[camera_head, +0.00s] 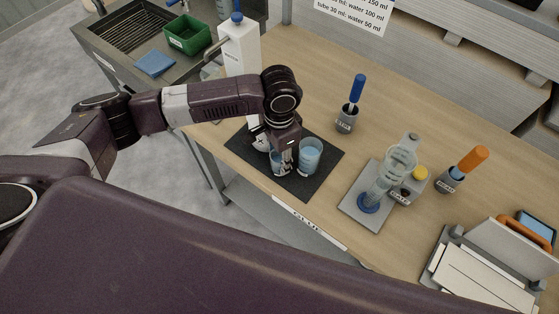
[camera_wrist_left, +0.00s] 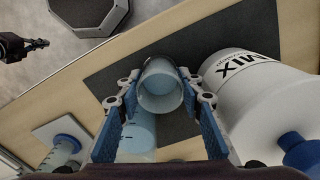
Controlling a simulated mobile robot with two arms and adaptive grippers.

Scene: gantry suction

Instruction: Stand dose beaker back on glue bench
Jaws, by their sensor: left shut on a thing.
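My left gripper (camera_head: 279,160) is low over the dark mat (camera_head: 318,184) on the glue bench (camera_head: 285,75). It is shut on a small clear beaker (camera_wrist_left: 160,88), which shows between the blue-padded fingers in the left wrist view. The fingers partly hide this beaker in the head view (camera_head: 283,169). I cannot tell whether its base touches the mat. A larger beaker (camera_head: 310,156) with blue liquid stands on the mat just right of the gripper. It also shows beside a finger in the left wrist view (camera_wrist_left: 138,138).
A white MIX bottle (camera_head: 239,48) stands behind my left arm. A blue-handled tool in a cup (camera_head: 346,121), a grey plate with a cylinder (camera_head: 366,203) and an orange-handled tool (camera_head: 471,161) are right. A dark jointed part (camera_wrist_left: 15,45), perhaps my right gripper, shows upper left in the wrist view.

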